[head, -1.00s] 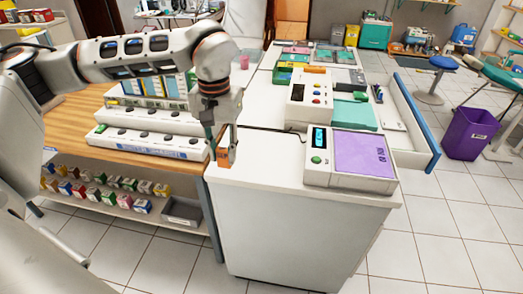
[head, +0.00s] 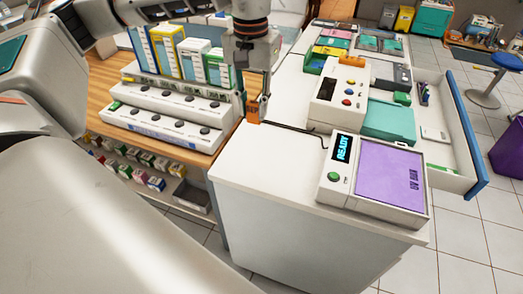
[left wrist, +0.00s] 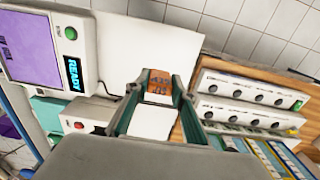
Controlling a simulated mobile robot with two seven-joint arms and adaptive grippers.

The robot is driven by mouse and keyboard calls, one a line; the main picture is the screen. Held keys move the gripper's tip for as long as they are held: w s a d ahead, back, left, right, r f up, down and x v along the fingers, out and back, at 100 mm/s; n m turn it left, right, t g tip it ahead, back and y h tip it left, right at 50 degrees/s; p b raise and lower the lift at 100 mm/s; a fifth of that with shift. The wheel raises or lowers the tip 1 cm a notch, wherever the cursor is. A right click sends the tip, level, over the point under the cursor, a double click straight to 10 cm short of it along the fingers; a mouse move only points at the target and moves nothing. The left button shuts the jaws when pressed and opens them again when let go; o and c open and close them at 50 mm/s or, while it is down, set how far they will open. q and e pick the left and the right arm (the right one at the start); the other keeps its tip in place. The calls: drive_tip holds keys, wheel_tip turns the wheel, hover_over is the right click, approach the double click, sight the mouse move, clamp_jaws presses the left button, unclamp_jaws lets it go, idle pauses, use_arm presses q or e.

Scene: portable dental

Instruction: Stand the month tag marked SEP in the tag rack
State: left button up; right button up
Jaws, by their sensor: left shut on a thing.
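My left gripper (head: 254,103) points down near the left edge of the white cabinet top in the head view. It is shut on an orange tag (head: 253,115). In the left wrist view the orange tag (left wrist: 160,82) sits between the two green-edged fingertips and bears dark marks too small to read. Whether it touches the cabinet top is unclear. I cannot identify the tag rack with certainty. My right gripper is in neither view.
A device with a purple panel and READY display (head: 374,180) stands on the white cabinet (head: 265,170). A box with coloured buttons (head: 338,95) is behind it. White stepped units with black knobs (head: 165,125) stand left on a wooden table. The cabinet's near-left top is clear.

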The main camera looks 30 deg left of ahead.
use_arm(q)
wheel_tip(320, 180, down, 16)
drive_tip(key=shift+w+r+b, duration=0.1)
drive_tip(key=shift+b, duration=0.35)
drive_tip(key=o, duration=0.9)
drive_tip(key=shift+f, duration=0.2)
drive_tip(key=shift+o, duration=0.2)
drive_tip(key=shift+r, duration=0.1)
